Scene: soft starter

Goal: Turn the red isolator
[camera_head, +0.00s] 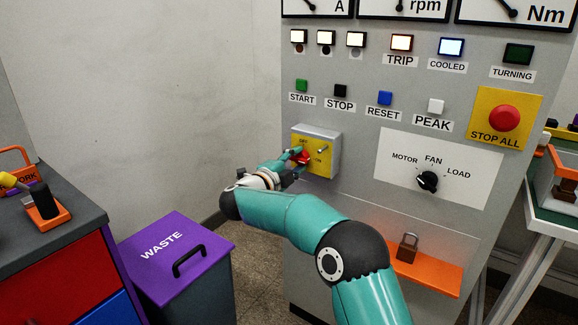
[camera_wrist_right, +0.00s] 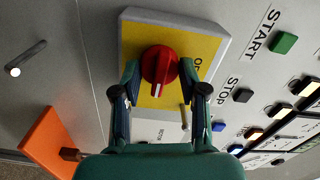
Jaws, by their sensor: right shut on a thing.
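The red isolator (camera_head: 303,156) is a round red knob on a yellow plate, set on a grey box on the panel front. In the right wrist view the red knob (camera_wrist_right: 160,65) has a white mark pointing toward the bottom of the picture. My right gripper (camera_head: 296,156) is at the knob; in the wrist view its two fingers (camera_wrist_right: 160,78) stand on either side of the knob, shut on it. The plate's lettering is partly hidden by the knob and fingers. My left gripper is not in view.
A small metal peg (camera_head: 322,149) sticks out beside the knob. An orange shelf (camera_head: 440,276) with a padlock (camera_head: 407,248) is below right. A purple-lidded waste bin (camera_head: 215,240) stands left of the panel. Buttons and a selector dial (camera_head: 428,181) are on the panel.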

